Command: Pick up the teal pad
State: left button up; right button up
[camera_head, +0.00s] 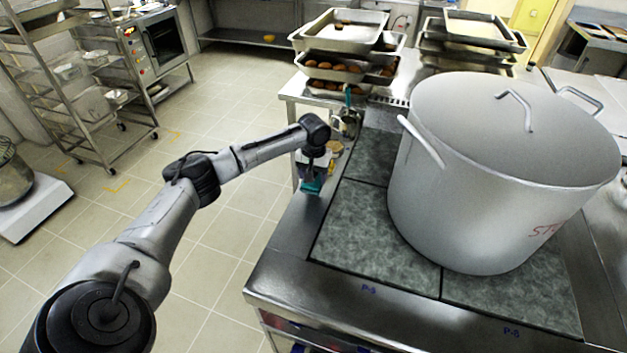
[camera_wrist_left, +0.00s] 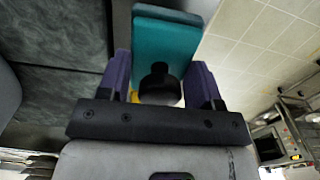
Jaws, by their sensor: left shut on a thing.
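The teal pad (camera_head: 311,187) shows as a small patch below my left gripper (camera_head: 314,174) in the head view, beside the left edge of the steel range. In the left wrist view the teal pad (camera_wrist_left: 165,45) is a flat block beyond the fingers. A black knob (camera_wrist_left: 158,80) is between the two purple fingers of my left gripper (camera_wrist_left: 162,72), which is shut on the pad by this knob. Whether the pad touches the steel edge cannot be told. My right gripper is not in view.
A large lidded stockpot (camera_head: 490,180) stands on the dark hob plates (camera_head: 372,235) to the right of the gripper. Stacked trays of brown food (camera_head: 338,70) stand behind. A teal-handled utensil (camera_head: 348,97) is near the hob's far end.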

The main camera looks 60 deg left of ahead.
pick_arm(q)
jog(key=w+d+r, duration=0.3)
jog(key=w+r, duration=0.3)
jog(key=w, duration=0.5)
jog(key=shift+d+r+p, duration=0.4)
jog(key=shift+p, duration=0.05)
